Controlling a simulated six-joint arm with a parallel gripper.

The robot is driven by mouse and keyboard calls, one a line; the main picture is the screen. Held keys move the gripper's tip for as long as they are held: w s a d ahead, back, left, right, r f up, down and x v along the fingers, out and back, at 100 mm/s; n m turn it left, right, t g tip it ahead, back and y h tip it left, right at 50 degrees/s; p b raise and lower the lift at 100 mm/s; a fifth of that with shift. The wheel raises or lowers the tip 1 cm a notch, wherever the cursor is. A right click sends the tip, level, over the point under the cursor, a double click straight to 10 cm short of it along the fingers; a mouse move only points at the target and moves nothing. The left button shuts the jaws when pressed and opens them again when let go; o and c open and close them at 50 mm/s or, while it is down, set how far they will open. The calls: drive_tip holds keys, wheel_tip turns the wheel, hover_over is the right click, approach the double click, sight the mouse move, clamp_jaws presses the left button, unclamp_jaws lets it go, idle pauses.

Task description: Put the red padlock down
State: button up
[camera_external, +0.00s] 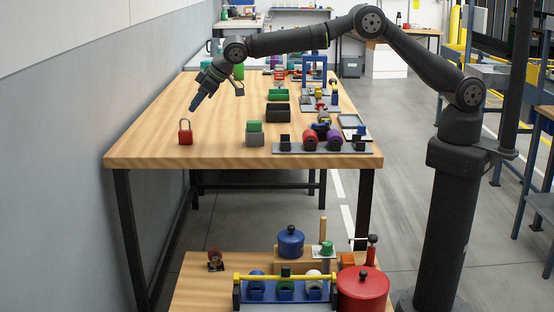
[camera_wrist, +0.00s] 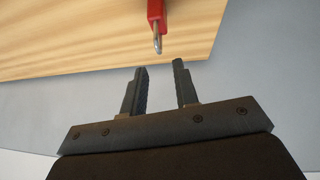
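The red padlock (camera_external: 185,136) stands upright on the wooden table near its front left corner, its grey shackle on top. In the wrist view the red padlock (camera_wrist: 155,12) shows at the top edge, partly cut off, with its shackle pointing toward my gripper. My gripper (camera_external: 215,100) is above the table, behind and to the right of the padlock in the external view, apart from it. In the wrist view my gripper (camera_wrist: 160,75) has its two fingers spread with nothing between them.
A green block on a grey block (camera_external: 255,139) stands right of the padlock. A grey rack (camera_external: 320,149) with red and purple items is at the front right. A dark bin (camera_external: 278,113) and a green bin (camera_external: 278,95) sit farther back. The table around the padlock is clear.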

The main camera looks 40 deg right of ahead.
sight(184, 119)
drive_tip(key=v, duration=0.7)
idle(0.3)
drive_tip(key=x, duration=1.1)
drive_tip(key=shift+w+a+f, duration=0.1)
drive_tip(key=shift+w+f, duration=0.05)
drive_tip(key=shift+f, duration=0.25)
drive_tip(key=shift+r, duration=0.15)
